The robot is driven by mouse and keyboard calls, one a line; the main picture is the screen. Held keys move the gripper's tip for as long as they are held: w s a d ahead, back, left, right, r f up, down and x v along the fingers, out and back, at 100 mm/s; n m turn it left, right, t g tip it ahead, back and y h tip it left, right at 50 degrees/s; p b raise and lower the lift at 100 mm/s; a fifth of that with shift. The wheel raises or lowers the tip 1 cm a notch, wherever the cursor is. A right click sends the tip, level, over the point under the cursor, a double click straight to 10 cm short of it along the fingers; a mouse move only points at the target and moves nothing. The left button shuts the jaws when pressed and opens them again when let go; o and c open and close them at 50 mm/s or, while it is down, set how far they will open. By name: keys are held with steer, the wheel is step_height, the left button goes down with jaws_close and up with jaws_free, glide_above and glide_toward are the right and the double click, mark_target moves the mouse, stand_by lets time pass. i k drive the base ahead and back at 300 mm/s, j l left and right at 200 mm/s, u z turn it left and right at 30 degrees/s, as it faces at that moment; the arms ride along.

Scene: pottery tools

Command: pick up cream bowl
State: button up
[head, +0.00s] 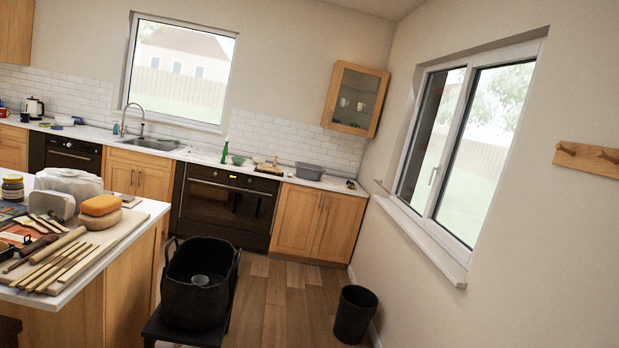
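I cannot make out a clearly cream bowl. A small green bowl (238,160) stands on the far counter, right of the sink. My gripper does not show in the head view.
The basket rests on a dark seat or stool. A dark bin (355,313) stands at right. Wooden floor (287,305) is bare between basket and bin.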

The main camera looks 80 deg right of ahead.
mark_target(257, 161)
steer(key=z, duration=2)
